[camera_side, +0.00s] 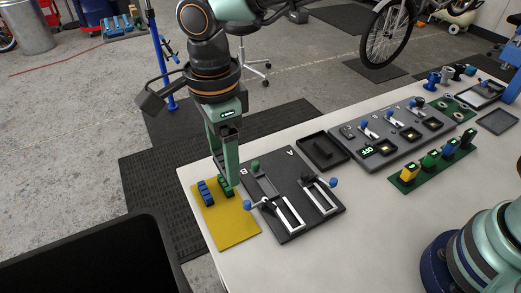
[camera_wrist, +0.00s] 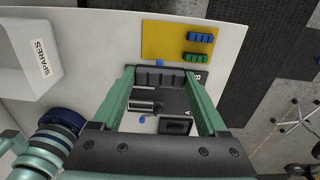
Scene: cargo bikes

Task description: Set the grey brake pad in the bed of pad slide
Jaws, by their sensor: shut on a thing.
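My gripper (camera_wrist: 158,75) is shut on the grey brake pad (camera_wrist: 157,79), a dark ribbed block spanning the fingertips in the wrist view. In the side view my gripper (camera_side: 228,188) is between the yellow mat and the slide board, and I cannot make out the pad there. The pad slide board (camera_side: 285,229) is dark, marked A and B, with two pale-framed slides and blue knobs. In the wrist view the board (camera_wrist: 172,102) lies partly behind the pad and fingers. I cannot tell the pad's height above it.
The yellow mat (camera_side: 237,231) holds a blue pad (camera_side: 205,192); a green pad (camera_wrist: 196,57) shows beside it in the wrist view. An empty dark tray (camera_side: 321,151) and a fixture board (camera_side: 395,141) stand right of the slide board. The table front is clear.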

